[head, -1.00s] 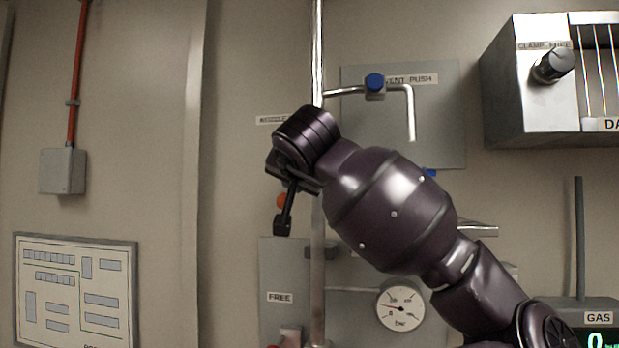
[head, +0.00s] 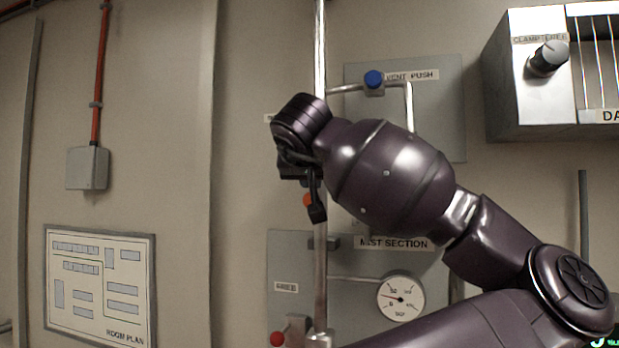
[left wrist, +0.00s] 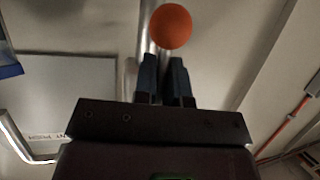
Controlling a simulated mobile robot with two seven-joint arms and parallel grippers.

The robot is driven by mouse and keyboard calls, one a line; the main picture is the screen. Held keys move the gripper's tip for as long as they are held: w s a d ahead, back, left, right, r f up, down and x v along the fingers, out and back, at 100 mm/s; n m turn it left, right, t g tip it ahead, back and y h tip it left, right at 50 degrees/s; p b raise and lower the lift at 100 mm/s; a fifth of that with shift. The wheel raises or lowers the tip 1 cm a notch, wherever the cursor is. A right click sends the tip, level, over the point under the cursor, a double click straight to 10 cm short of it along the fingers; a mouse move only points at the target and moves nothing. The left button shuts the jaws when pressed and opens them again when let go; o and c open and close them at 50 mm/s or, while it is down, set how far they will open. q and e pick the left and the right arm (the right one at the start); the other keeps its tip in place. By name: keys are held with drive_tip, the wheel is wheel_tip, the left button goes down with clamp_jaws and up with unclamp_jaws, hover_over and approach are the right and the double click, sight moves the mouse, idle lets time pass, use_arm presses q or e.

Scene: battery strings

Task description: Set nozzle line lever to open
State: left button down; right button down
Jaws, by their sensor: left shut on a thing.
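An orange ball knob (head: 307,200) sits just left of the vertical pipe (head: 320,65), mostly hidden by my gripper. It shows clearly in the left wrist view (left wrist: 171,26), just beyond the fingertips. My left gripper (head: 317,212) is at this knob, its dark fingers pointing down in the head view. In the left wrist view its two fingers (left wrist: 165,78) are close together, shut on the lever below the ball. The lever's stem and pivot are hidden. A label behind my wrist (head: 270,118) is mostly covered. My right gripper is not in view.
A vent push panel with a blue knob (head: 373,79) is above right. A mist section panel (head: 360,262) with a gauge (head: 401,298) is below. A red knob (head: 277,339) is at the bottom. A grey box (head: 530,75) hangs upper right.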

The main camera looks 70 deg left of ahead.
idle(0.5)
use_arm(q)
drive_tip(key=c, duration=1.2)
unclamp_jaws()
drive_tip(key=shift+w, duration=0.1)
drive_tip(key=shift+d, duration=0.15)
drive_tip(key=b+v, duration=0.1)
drive_tip(key=v, duration=0.9)
drive_tip(key=shift+s+d+b, duration=0.2)
drive_tip(key=shift+s+b, duration=0.05)
drive_tip(key=shift+b, duration=0.05)
drive_tip(key=shift+r, duration=0.15)
